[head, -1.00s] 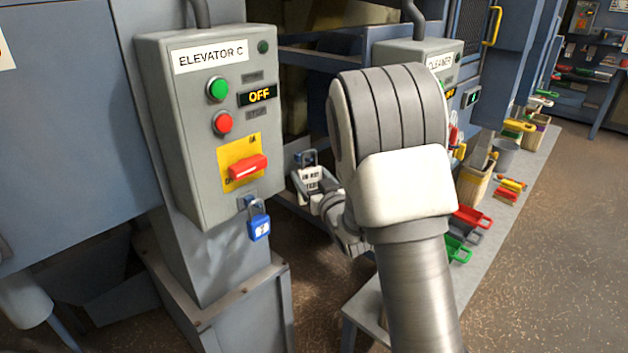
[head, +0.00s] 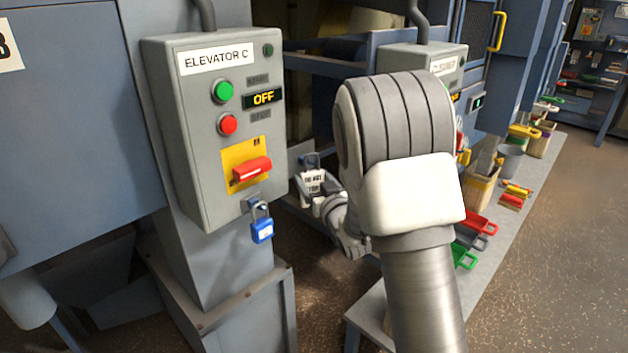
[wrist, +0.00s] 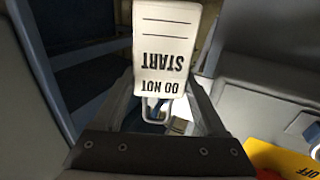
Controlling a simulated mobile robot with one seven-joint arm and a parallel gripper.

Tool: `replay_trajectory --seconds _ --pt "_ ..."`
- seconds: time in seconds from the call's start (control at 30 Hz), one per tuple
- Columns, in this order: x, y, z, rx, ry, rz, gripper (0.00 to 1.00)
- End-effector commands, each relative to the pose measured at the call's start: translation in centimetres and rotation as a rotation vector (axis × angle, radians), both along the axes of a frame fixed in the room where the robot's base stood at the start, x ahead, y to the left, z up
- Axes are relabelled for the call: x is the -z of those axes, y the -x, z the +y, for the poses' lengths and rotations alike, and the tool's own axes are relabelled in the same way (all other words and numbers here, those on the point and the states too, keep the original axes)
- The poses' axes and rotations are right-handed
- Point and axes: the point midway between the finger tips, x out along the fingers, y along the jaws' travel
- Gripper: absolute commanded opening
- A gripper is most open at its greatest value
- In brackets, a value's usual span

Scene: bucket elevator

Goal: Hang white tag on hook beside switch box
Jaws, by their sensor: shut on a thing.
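The white tag (head: 314,183) reads "DO NOT START". It is in my gripper, just right of the grey switch box (head: 190,165) in the head view. In the wrist view the tag (wrist: 167,45) is upside down, with its pale loop (wrist: 150,108) between the fingers. My gripper (wrist: 160,105) is shut on the tag. The switch box is labelled ELEVATOR C, shows OFF and carries a blue padlock (head: 262,229) below its red handle. A grey plate (head: 298,152) shows behind the tag. I cannot make out the hook clearly.
My arm covers much of the middle of the head view. A second grey box (head: 398,60) stands behind it. A long bench (head: 535,165) with coloured trays and bins runs along the right. Open floor (head: 560,270) lies right of the bench.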

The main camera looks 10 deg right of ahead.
Motion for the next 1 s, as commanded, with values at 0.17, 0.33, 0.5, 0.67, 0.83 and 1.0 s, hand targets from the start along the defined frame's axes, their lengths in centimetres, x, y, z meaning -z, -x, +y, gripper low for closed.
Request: replay_trajectory --seconds 0.17,0.33,0.5,0.67,0.83,1.0 --pt "0.3 -0.3 0.7 -0.013 0.0 -0.007 0.18" --pt "0.8 -0.3 0.8 -0.015 0.001 -0.002 0.18" --pt "1.4 -0.2 0.9 -0.016 0.003 0.003 0.18" --pt "1.8 -0.2 0.9 -0.017 0.006 0.007 0.18" --pt "1.8 -0.1 0.9 -0.019 0.006 0.009 0.18" --pt "1.9 -0.1 1.0 -0.019 0.007 0.011 0.18"
